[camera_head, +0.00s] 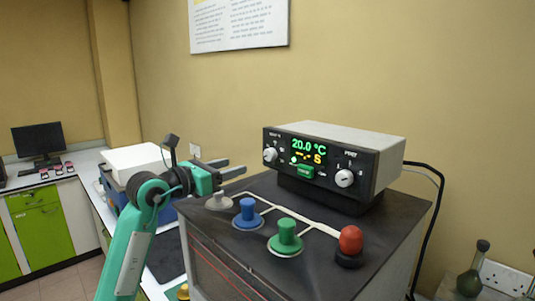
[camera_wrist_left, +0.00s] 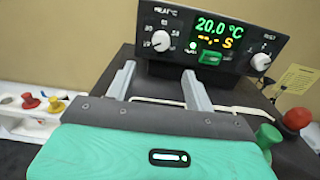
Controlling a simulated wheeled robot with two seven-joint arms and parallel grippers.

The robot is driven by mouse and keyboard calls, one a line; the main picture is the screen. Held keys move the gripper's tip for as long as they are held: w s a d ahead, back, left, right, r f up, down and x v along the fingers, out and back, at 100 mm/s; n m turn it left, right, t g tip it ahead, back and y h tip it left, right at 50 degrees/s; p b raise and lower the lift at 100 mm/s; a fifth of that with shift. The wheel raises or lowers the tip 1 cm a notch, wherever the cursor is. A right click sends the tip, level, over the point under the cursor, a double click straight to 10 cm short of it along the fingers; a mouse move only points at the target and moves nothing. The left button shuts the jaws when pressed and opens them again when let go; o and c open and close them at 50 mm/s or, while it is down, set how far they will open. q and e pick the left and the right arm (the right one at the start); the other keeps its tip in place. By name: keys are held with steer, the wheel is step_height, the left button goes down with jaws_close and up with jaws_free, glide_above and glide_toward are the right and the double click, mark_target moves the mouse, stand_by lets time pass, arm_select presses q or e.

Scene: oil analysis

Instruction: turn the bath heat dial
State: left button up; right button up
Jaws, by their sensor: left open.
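The bath heat dial (camera_head: 270,154) is a pale round knob at the left of the control box's (camera_head: 345,139) dark front. It also shows in the left wrist view (camera_wrist_left: 161,41), under a heat label with a °C mark. The green display (camera_head: 309,145) beside it reads 20.0 °C. My left gripper (camera_head: 237,165) is open and empty, to the left of the box in the head view. In the left wrist view its fingers (camera_wrist_left: 158,70) point toward the dial, apart from it. My right gripper is not in view.
A second pale dial (camera_head: 344,178) and a green switch (camera_head: 303,172) are on the same front. Blue (camera_head: 248,213), green (camera_head: 286,236) and red (camera_head: 350,239) knobs stand on the dark bath top, below the box. A flask (camera_head: 473,270) is at far right.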

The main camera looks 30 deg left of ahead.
arm_select(q)
steer(key=p, duration=0.3)
glide_toward(267, 156)
steer(key=w, duration=0.2)
steer(key=x, duration=0.1)
steer(key=p+x, duration=0.1)
steer(key=x, duration=0.3)
steer(key=shift+d+r+p, duration=0.25)
steer(key=shift+d+p, duration=0.05)
steer(key=shift+p, duration=0.05)
steer(key=shift+w+d+f, duration=0.1)
steer(key=shift+w+d, duration=0.1)
steer(key=shift+w, duration=0.3)
steer(key=shift+w+d, duration=0.1)
steer(key=shift+w, duration=0.1)
steer(key=c, duration=1)
steer(key=shift+o, duration=0.2)
steer(key=shift+f, duration=0.1)
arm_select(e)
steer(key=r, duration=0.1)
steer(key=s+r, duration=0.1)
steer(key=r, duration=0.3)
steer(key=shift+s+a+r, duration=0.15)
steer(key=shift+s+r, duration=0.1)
